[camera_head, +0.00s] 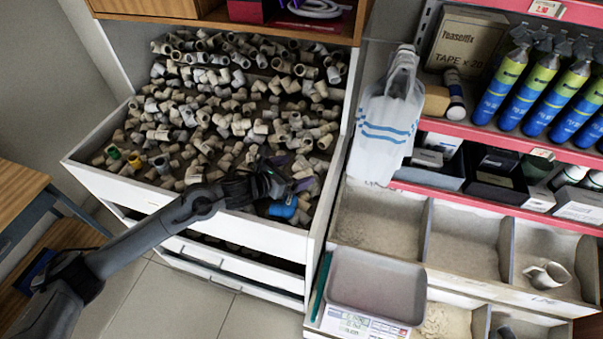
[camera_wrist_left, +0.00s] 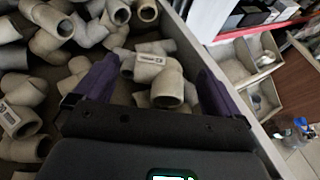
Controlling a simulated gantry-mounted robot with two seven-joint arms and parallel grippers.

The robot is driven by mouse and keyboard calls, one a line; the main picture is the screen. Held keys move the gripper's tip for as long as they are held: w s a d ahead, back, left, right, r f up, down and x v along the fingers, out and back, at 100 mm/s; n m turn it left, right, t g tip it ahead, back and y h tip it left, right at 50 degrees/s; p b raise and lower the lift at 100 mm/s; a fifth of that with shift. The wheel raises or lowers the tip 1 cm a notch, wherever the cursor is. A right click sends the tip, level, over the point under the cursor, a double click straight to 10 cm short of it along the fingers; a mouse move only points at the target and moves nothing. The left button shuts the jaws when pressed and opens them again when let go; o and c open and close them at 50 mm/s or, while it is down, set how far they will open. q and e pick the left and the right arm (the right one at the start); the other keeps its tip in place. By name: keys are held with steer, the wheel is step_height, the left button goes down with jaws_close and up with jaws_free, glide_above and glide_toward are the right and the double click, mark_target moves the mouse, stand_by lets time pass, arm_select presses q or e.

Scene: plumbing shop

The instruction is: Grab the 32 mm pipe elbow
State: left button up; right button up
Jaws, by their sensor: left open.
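Many grey-beige pipe elbows (camera_head: 215,115) lie heaped in an open white drawer; I cannot read which is 32 mm. My left gripper (camera_head: 290,173) is over the drawer's front right part, with its purple fingers pointing into the heap. In the left wrist view my left gripper (camera_wrist_left: 157,68) is open. A labelled grey elbow (camera_wrist_left: 158,72) lies between and just beyond its fingers; I cannot tell whether they touch it. Another elbow with a white label (camera_wrist_left: 18,115) lies left of the fingers. My right gripper is not in view.
The drawer's right wall (camera_head: 338,190) is close to the gripper. A blue fitting (camera_head: 283,207) lies by the drawer's front. To the right are bins (camera_head: 465,240), one holding a single elbow (camera_head: 547,275), an empty grey tray (camera_head: 376,285) and a hanging plastic bag (camera_head: 388,125).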

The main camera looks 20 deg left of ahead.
mark_target(304, 167)
arm_select(q)
steer(key=x, duration=0.4)
steer(key=shift+d, duration=0.15)
steer(key=c, duration=1.1)
steer(key=shift+o, duration=0.2)
steer(key=shift+r, duration=0.15)
